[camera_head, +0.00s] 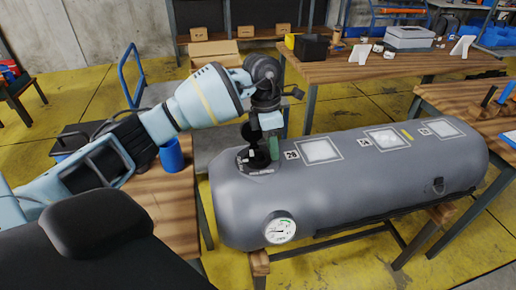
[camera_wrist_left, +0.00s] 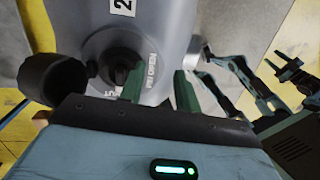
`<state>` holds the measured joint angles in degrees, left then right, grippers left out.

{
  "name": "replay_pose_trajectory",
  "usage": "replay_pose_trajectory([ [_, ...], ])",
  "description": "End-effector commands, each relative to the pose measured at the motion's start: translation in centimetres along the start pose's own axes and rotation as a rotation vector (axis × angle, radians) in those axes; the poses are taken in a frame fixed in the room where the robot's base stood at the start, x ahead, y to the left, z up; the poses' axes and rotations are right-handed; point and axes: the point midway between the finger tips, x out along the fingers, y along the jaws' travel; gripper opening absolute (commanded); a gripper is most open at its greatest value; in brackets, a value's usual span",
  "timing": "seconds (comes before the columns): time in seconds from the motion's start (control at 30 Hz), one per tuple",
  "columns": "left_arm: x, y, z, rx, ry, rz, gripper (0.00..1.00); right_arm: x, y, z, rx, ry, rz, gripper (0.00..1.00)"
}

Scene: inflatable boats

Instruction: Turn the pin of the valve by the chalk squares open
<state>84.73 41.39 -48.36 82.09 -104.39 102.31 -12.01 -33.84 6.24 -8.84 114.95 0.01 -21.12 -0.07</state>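The grey inflatable tube (camera_head: 360,190) lies on a wooden stand, with framed white chalk squares (camera_head: 320,151) along its top. At its left end, beside the nearest square, is the round black valve (camera_head: 256,164), partly covered by my gripper in the head view. In the left wrist view, the valve (camera_wrist_left: 116,68) shows a dark round centre and a ring with white lettering. My left gripper (camera_wrist_left: 158,88) has its green fingers apart, with nothing seen between them. It is close above the valve, whose centre appears left of the gap. I cannot tell whether a finger touches it.
A pressure gauge (camera_head: 280,228) sits on the tube's near end. A wooden table behind holds a black box (camera_head: 311,47) and a grey case (camera_head: 409,37). A blue cup (camera_head: 172,155) stands on the left table. Teal and black arm parts (camera_wrist_left: 245,80) show at right in the wrist view.

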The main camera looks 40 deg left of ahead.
Motion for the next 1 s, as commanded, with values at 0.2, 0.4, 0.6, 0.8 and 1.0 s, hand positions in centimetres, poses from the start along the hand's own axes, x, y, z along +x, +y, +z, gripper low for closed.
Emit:
replay_pose_trajectory([
  [0.2, -4.4, 3.6, -2.5, -0.051, 0.108, 0.145, 0.33, 0.2, -0.1, 0.5, 0.001, -0.007, -0.002, 0.47],
  [0.4, -4.9, 4.0, -2.8, -0.059, 0.121, 0.161, 0.33, 0.2, -0.1, 0.4, 0.001, -0.006, -0.002, 0.47],
  [0.6, -3.5, 4.1, -2.9, -0.058, 0.122, 0.158, 0.33, 0.1, -0.1, 0.4, 0.002, -0.006, -0.002, 0.47],
  [0.8, -0.5, 4.5, -3.3, -0.058, 0.121, 0.157, 0.33, 0.1, -0.1, 0.4, 0.003, -0.006, -0.002, 0.47],
  [1.0, 1.9, 4.9, -3.5, -0.058, 0.119, 0.157, 0.33, 0.1, -0.2, 0.3, 0.004, -0.005, -0.002, 0.47],
])
